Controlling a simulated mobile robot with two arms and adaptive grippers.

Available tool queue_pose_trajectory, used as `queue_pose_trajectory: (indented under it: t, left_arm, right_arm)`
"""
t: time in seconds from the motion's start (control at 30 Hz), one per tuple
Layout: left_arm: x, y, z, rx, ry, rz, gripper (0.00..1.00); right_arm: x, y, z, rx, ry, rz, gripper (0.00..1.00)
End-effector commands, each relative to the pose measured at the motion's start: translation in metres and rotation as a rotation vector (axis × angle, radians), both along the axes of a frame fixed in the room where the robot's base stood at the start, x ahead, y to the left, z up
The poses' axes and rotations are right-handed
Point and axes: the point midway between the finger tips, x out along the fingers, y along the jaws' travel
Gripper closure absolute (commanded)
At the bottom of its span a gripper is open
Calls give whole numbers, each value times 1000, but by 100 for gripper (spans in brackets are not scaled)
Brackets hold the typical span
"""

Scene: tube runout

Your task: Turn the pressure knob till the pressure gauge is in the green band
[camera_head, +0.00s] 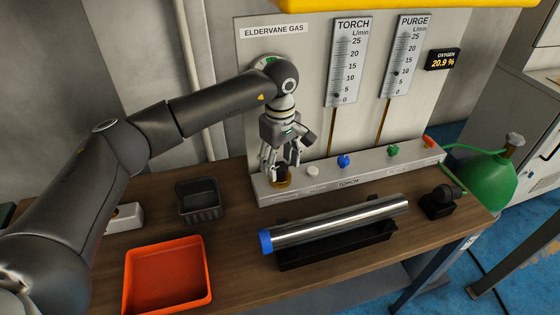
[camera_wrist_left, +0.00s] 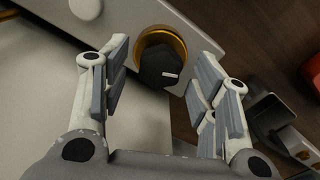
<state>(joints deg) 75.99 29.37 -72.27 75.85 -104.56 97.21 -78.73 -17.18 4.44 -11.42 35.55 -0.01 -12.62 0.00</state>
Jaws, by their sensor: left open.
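The pressure knob (camera_wrist_left: 160,64) is a black knob with a pale mark, set in a brass ring, in the left wrist view. In the head view its brass ring (camera_head: 284,184) shows at the left end of the grey valve block (camera_head: 327,180). My left gripper (camera_head: 280,166) is open just above the knob, with fingers on either side of it and gaps visible in the wrist view. The pressure gauge (camera_head: 268,60) is mostly hidden behind my left arm; a bit of green shows, but its needle cannot be read. My right gripper is not in view.
A white knob (camera_head: 313,171), blue knob (camera_head: 344,161), green knob (camera_head: 393,150) and red knob (camera_head: 428,141) line the block. A metal tube (camera_head: 340,222) lies in a black cradle in front. An orange tray (camera_head: 208,290) and black bin (camera_head: 200,211) stand left.

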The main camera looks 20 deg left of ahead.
Motion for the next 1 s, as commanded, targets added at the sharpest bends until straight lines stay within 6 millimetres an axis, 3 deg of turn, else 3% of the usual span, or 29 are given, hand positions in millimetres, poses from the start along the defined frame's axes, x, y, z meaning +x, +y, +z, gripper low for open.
queue_pose_trajectory:
  t: [0.53, 1.0]
  left_arm:
    - [0, 0, 55, -1, -1, -1, 45]
    - [1, 0, 64, 0, -2, 0, 45]
  right_arm:
    - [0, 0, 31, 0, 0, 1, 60]
    - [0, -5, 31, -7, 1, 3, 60]
